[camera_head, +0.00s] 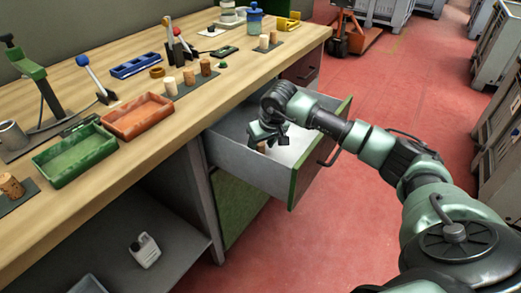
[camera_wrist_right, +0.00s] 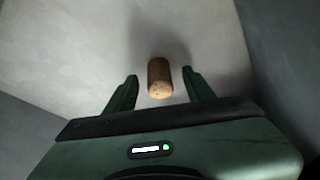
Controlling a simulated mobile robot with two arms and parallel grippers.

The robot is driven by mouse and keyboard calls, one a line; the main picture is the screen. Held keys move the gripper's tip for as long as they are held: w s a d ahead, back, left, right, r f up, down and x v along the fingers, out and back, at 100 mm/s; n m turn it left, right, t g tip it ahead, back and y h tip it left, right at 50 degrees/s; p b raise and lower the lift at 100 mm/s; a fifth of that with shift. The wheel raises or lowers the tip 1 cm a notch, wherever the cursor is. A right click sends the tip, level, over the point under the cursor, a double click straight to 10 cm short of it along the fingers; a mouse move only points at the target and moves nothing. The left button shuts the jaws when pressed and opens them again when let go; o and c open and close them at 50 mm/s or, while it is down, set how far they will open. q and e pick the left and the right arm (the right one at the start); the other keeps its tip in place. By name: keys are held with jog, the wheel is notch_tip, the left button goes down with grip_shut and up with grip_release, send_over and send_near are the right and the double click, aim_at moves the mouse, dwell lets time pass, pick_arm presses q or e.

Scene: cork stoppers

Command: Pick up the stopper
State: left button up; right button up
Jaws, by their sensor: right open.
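A brown cork stopper (camera_wrist_right: 159,78) lies in the open drawer, on the drawer's pale grey floor. My right gripper (camera_wrist_right: 160,88) is open, with one finger on each side of the stopper and a gap on both sides. In the head view my right gripper (camera_head: 268,139) reaches down into the drawer (camera_head: 229,150), and the stopper (camera_head: 261,147) is partly hidden beneath it. My left gripper is not in view.
The wooden bench top (camera_head: 120,185) holds a green tray (camera_head: 75,158), an orange tray (camera_head: 137,117) and several other corks on dark strips. The drawer's walls surround my right gripper. Red floor (camera_head: 345,220) is free to the right.

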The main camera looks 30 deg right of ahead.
jog(key=shift+w+f, duration=0.2)
jog(key=shift+f, duration=0.2)
grip_shut()
jog(key=shift+r, duration=0.1)
